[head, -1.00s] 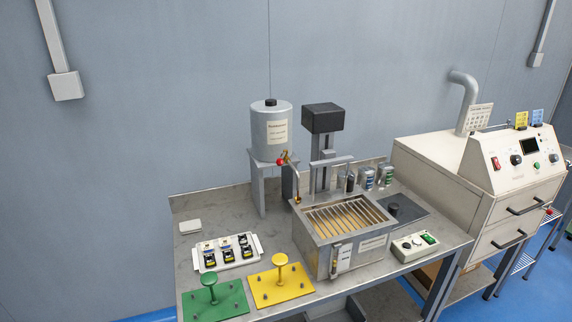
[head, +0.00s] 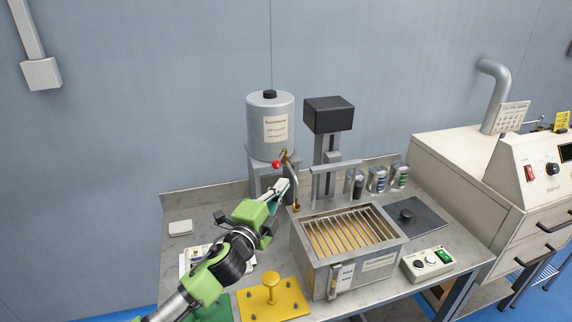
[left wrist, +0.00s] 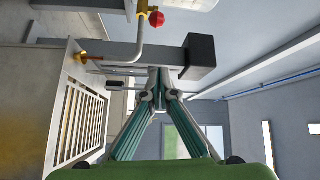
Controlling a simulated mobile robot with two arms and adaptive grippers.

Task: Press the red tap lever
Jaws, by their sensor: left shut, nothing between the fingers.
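The red tap lever (head: 276,164) ends in a red ball beside the brass tap (head: 286,156) at the front of the grey tank (head: 270,128). In the left wrist view, the red ball (left wrist: 157,19) shows near the top edge, above the fingertips in the picture. My left gripper (head: 282,187) is shut and empty, just below the red ball in the head view. It looks apart from the lever. In the left wrist view, the fingers (left wrist: 160,78) meet at their tips. My right gripper is not in view.
A metal tank with a slatted grid (head: 345,232) stands right of my left gripper. A bent spout pipe (head: 294,192) hangs close to the fingertips. A black-topped column (head: 328,116) stands behind. A yellow plate with a knob (head: 272,296) lies in front.

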